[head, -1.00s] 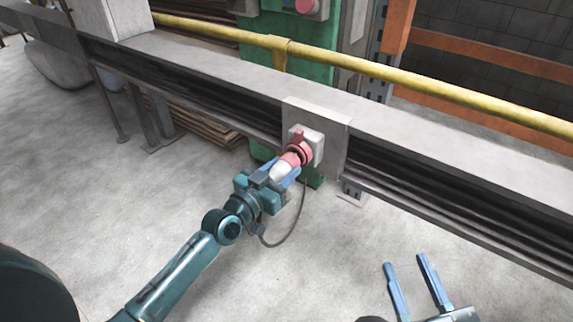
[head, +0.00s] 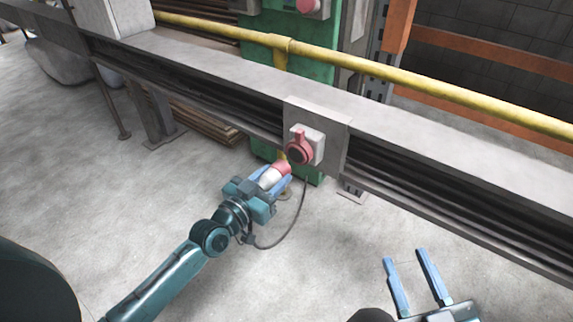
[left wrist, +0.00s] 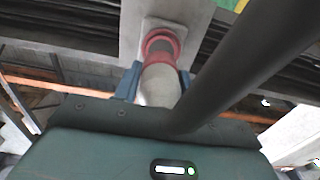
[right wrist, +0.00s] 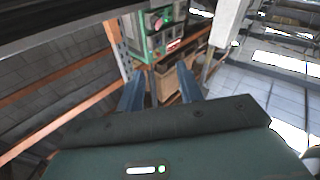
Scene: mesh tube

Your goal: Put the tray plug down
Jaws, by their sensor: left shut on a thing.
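My left gripper (head: 270,182) is shut on the tray plug (head: 272,176), which has a white body and a red front end. The plug also shows in the left wrist view (left wrist: 159,86). A grey cable hangs in a loop below it. The plug is apart from the red socket (head: 299,151), a little in front of and below it in the head view. The socket, with a raised red lid, sits on a white box on the beam. My right gripper (head: 407,268) is open and empty, with its blue fingers apart at the lower right.
A long grey beam (head: 215,68) crosses the view, with a yellow rail (head: 355,64) behind it. A green post (head: 271,60) stands beyond. The concrete floor (head: 110,200) in front is clear.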

